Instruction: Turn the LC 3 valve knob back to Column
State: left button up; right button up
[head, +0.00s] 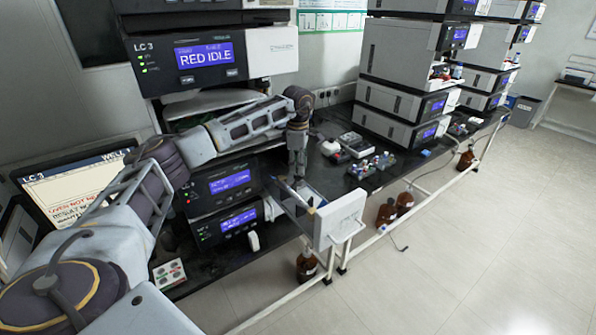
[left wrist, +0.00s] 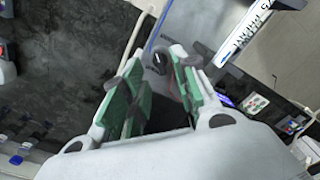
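The LC 3 stack (head: 205,62) stands at the left in the head view, with RED IDLE on its upper display. My left arm reaches across the front of it. In the left wrist view the green-padded fingers of the left gripper (left wrist: 157,64) are spread apart. A small dark round knob (left wrist: 160,62) shows between the fingertips. I cannot tell whether the fingers touch it, or read its position. The knob cannot be made out in the head view. My right gripper is not in view.
A monitor (head: 75,185) with text stands left of the stack. Several vials (head: 372,165) stand on the dark bench right of my gripper. More instrument stacks (head: 410,75) stand farther right. Brown bottles (head: 395,208) stand below the bench.

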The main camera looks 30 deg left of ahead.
pick_arm(q)
notch_tip(320, 180, up, 9)
jog(key=shift+f, duration=0.15)
dwell(0.9)
